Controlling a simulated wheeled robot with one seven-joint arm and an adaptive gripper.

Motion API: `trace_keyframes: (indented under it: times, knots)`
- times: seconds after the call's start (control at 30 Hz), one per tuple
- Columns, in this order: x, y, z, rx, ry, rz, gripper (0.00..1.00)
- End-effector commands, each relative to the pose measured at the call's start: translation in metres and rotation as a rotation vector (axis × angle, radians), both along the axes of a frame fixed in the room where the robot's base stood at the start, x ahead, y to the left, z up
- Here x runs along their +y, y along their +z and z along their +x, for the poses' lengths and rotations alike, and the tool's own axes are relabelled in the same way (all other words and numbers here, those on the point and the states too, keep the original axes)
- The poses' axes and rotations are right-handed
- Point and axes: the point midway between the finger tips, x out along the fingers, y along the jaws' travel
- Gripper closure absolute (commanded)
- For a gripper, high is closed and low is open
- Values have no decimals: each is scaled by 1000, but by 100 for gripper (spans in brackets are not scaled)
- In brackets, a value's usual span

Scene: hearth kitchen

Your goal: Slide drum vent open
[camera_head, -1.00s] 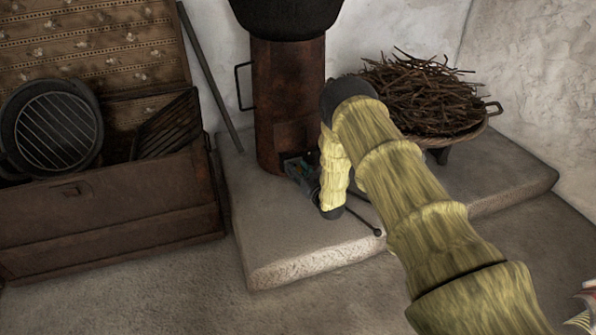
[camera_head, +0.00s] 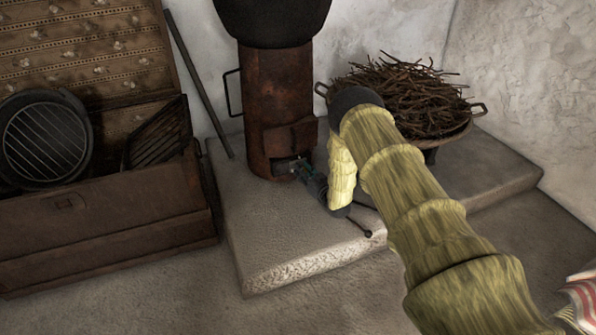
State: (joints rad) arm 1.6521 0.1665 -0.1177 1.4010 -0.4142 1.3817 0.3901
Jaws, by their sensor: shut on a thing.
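The rusty drum (camera_head: 272,95) stands upright on the stone slab, with a dark pot on top. The drum vent (camera_head: 291,138) is a rusty plate low on the drum's front, with a dark opening (camera_head: 290,164) below it. My gripper (camera_head: 300,169) is at this opening, at the drum's lower right. It is shut on the vent, but its fingertips are small and dark, and the exact grip is hard to make out. My sleeved arm reaches in from the lower right and covers part of the slab.
A shallow pan of twigs (camera_head: 405,95) stands right of the drum, behind my arm. A thin dark rod (camera_head: 367,233) lies on the slab (camera_head: 275,240). An open wooden chest (camera_head: 110,215) with round and square grates stands left. A pole (camera_head: 197,80) leans on the wall.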

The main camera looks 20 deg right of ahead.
Motion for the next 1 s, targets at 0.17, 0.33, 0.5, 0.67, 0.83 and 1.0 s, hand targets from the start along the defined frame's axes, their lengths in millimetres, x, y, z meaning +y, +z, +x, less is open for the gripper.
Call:
trace_keyframes:
  times: [0.17, 0.33, 0.5, 0.67, 0.83, 1.0]
  knots:
    - [-7, -1, -1, 0, -9, -3, 67]
    - [-5, 0, 0, 0, -7, -3, 49]
    - [-1, 0, 1, 0, -3, -2, 49]
    - [-2, 0, -4, 0, -3, -2, 49]
    - [-8, 0, -24, 0, -5, -1, 49]
    - [-15, -1, -55, 2, -5, 0, 49]
